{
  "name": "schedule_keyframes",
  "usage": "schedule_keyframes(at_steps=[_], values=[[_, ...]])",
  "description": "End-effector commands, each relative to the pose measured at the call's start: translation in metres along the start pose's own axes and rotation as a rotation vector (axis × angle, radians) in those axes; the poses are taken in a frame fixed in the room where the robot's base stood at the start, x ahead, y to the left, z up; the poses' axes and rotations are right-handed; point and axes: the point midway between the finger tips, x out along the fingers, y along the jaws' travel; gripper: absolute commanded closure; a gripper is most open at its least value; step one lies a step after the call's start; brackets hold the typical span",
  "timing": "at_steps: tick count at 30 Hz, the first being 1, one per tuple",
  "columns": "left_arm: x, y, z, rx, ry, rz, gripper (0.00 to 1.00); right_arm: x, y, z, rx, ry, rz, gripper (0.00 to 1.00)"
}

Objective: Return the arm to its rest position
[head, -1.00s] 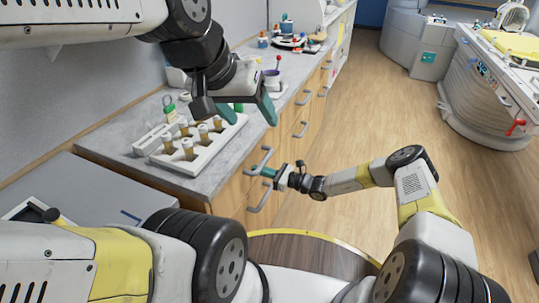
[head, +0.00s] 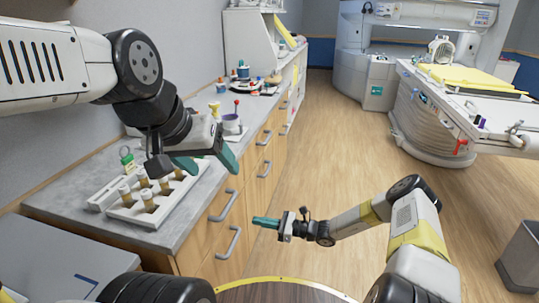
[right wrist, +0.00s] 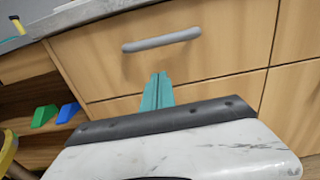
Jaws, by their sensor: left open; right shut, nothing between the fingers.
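My left gripper (head: 208,162) hangs above the counter at the left of the head view. Its teal fingers are apart with nothing between them, close over the right part of the vial rack. My right gripper (head: 266,222) is low in front of the wooden drawers in the head view. Its teal fingers are together and empty. In the right wrist view the closed fingers (right wrist: 158,92) point at a drawer front, below a grey handle (right wrist: 162,39). From that view I cannot tell whether they touch the wood.
Drawer handles (head: 224,206) stick out from the cabinet. A scanner bed (head: 440,115) stands at the right. The wooden floor (head: 340,130) between is clear.

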Motion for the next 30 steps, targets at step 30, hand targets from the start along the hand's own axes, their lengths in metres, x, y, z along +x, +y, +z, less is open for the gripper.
schedule_keyframes(at_steps=[30], values=[[0.000,0.000,0.000,0.000,0.000,0.000,0.32,-0.132,0.084,0.289,-1.128,0.732,0.755,1.00]])
